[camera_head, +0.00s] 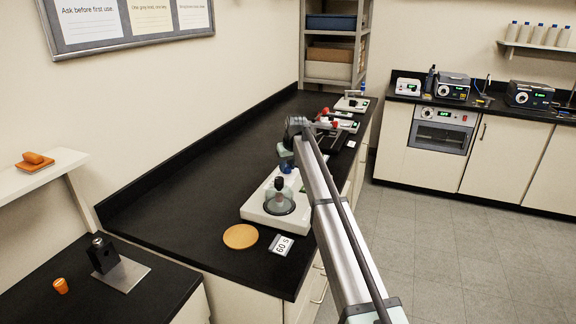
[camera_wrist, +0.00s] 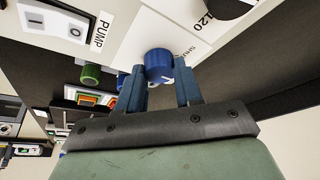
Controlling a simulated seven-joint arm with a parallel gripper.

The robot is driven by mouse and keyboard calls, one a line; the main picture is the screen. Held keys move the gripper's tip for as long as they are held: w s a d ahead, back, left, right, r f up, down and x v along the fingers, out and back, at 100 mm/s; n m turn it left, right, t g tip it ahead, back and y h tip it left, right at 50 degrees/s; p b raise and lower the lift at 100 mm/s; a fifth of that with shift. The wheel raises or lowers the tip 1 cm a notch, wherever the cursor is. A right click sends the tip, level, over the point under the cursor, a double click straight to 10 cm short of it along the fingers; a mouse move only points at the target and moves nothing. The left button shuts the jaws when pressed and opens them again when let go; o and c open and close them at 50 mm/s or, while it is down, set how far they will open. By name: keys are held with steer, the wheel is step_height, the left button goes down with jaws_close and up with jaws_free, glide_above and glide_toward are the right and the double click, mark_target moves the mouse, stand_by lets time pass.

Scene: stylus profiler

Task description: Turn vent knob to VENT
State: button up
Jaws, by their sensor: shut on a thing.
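The vent knob (camera_wrist: 158,58) is blue with a white pointer mark, and it stands out from a white panel in the wrist view. My gripper (camera_wrist: 160,80) is shut on it, one dark blue finger on each side. A label beside the knob reads "SHU" before it is cut off. No VENT label can be read here. In the head view my arm reaches over the black bench and its end is small, so the grip on the knob cannot be made out there.
In the head view a glass dome on a white base (camera_head: 250,210), a cork disc (camera_head: 240,236) and a "60 S" card (camera_head: 281,245) stand nearer.

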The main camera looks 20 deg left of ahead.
steer(key=m, duration=0.2)
steer(key=m+h, duration=0.1)
steer(key=shift+s+a+m+t, duration=0.1)
steer(key=shift+a+m+t, duration=0.05)
steer(key=shift+m+t, duration=0.2)
steer(key=shift+m+h, duration=0.9)
steer(key=shift+m, duration=1.05)
steer(key=o, duration=1)
steer(key=shift+t, duration=0.25)
steer(key=shift+o, duration=0.2)
steer(key=shift+a+r, duration=0.1)
steer(key=v, duration=1.3)
steer(key=shift+r, duration=0.3)
steer(key=shift+s, duration=0.1)
